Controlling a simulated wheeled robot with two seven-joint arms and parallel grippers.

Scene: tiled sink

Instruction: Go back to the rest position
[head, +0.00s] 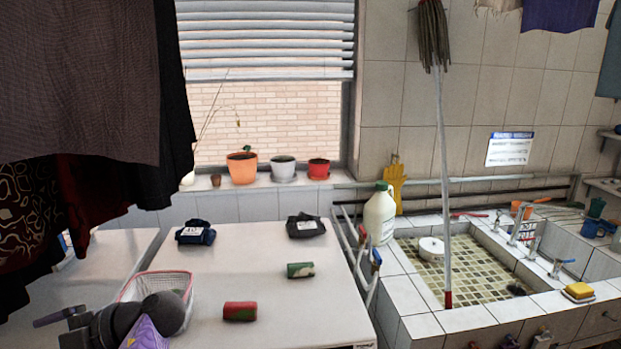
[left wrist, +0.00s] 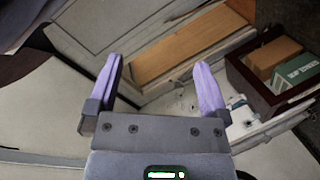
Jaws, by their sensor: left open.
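My left gripper (left wrist: 158,85) is open and empty in the left wrist view, its two purple fingers spread apart with floor and boxes beyond them. In the head view my dark grey left arm (head: 105,327) shows at the lower left, with a purple part beside it. It is in front of a white and pink mesh basket (head: 172,281) on the white surface. Whether the arm touches the basket I cannot tell. My right gripper is not in view.
On the white top (head: 240,268) lie a red can (head: 240,311), a green can (head: 300,270), a blue packet (head: 195,233) and a black packet (head: 305,226). Dark clothes (head: 80,80) hang at the left. A tiled sink (head: 470,275) with a mop (head: 441,150) stands at the right.

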